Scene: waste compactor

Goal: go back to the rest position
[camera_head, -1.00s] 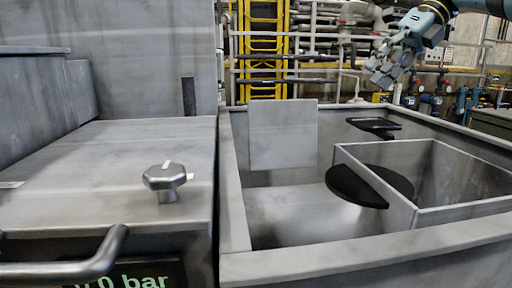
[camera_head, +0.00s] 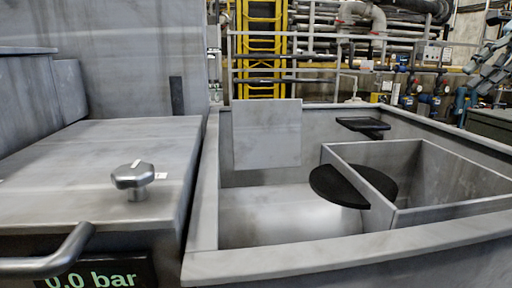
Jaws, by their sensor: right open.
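My right gripper (camera_head: 487,70) is at the upper right edge of the head view, partly cut off by the frame. Its grey fingers are apart and hold nothing that I can see. It is beyond the right rim of the compactor, clear of it. My left gripper is not in view. The grey metal compactor (camera_head: 330,252) fills the middle and right, with its open bin in front of me.
A smaller open box (camera_head: 400,212) and a black disc (camera_head: 338,187) sit inside the bin. An octagonal knob (camera_head: 132,176) stands on the left housing. A bar handle (camera_head: 50,262) and a display (camera_head: 95,279) reading 0.0 bar are at lower left. A yellow ladder (camera_head: 262,45) stands behind.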

